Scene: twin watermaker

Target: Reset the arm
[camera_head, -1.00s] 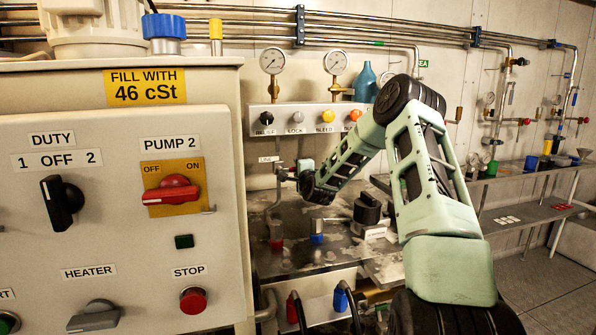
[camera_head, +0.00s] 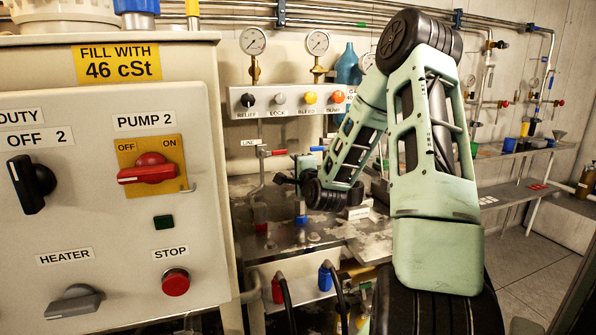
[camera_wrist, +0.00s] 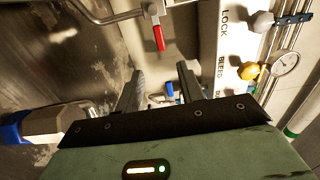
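My arm reaches from the lower right of the head view, bends at a high elbow and comes down toward the bench by the back wall. My gripper (camera_wrist: 160,88) shows in the wrist view with its two fingers apart and nothing between them. In the head view the gripper end (camera_head: 284,179) is small and partly hidden by my wrist, left of the arm and above the bench. A red-handled valve (camera_wrist: 158,36) is beyond the fingers in the wrist view; it also shows in the head view (camera_head: 274,153).
A large control panel (camera_head: 105,220) with a red PUMP 2 switch (camera_head: 148,168) fills the left. The knob panel (camera_head: 290,101) and gauges (camera_head: 253,41) are on the wall behind my arm. A metal bench (camera_head: 275,245) lies below. Open floor (camera_head: 520,260) shows at right.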

